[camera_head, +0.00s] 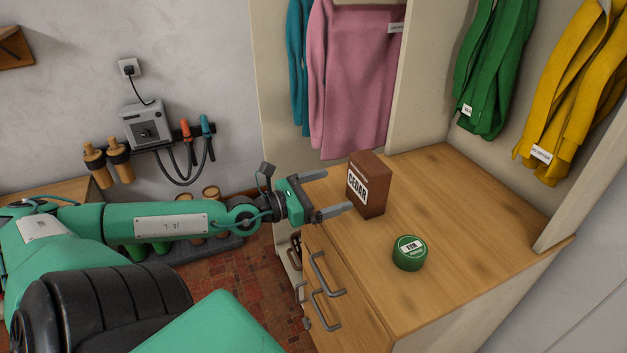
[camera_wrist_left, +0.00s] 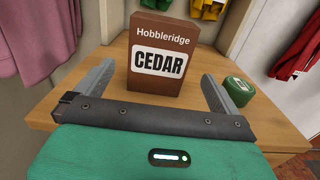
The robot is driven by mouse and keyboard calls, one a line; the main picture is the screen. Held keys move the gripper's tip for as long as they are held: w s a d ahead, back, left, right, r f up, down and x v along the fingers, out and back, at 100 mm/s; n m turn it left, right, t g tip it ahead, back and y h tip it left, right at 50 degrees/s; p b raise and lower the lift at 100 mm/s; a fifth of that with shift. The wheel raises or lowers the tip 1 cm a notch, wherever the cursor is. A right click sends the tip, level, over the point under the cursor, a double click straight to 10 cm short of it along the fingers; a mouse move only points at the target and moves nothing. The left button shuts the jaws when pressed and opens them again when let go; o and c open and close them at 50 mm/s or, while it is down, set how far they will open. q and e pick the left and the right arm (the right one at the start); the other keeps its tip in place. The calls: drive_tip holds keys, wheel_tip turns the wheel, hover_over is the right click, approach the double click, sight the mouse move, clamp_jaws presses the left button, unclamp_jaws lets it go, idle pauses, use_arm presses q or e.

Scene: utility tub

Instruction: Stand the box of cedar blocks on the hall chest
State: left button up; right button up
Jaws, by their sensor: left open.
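The box of cedar blocks (camera_head: 371,190) is brown with a white CEDAR label and stands upright on the wooden top of the hall chest (camera_head: 455,265). In the left wrist view the box (camera_wrist_left: 160,35) stands just beyond and between the fingers. My left gripper (camera_head: 336,194) is open at the chest's left edge, with its fingers pointing at the box. The left wrist view shows the open fingers (camera_wrist_left: 156,88) spread wider than the box, with nothing held. Contact between fingers and box cannot be made out. My right gripper is not in view.
A round green tin (camera_head: 409,253) sits on the chest in front of the box. Pink (camera_head: 352,80), green (camera_head: 492,70) and yellow (camera_head: 570,95) garments hang behind and above the chest. Drawer handles (camera_head: 326,277) stick out from its front. The right part of the top is clear.

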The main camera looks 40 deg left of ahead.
use_arm(q)
drive_tip(key=shift+b+v, duration=0.45)
drive_tip(key=shift+v, duration=1.15)
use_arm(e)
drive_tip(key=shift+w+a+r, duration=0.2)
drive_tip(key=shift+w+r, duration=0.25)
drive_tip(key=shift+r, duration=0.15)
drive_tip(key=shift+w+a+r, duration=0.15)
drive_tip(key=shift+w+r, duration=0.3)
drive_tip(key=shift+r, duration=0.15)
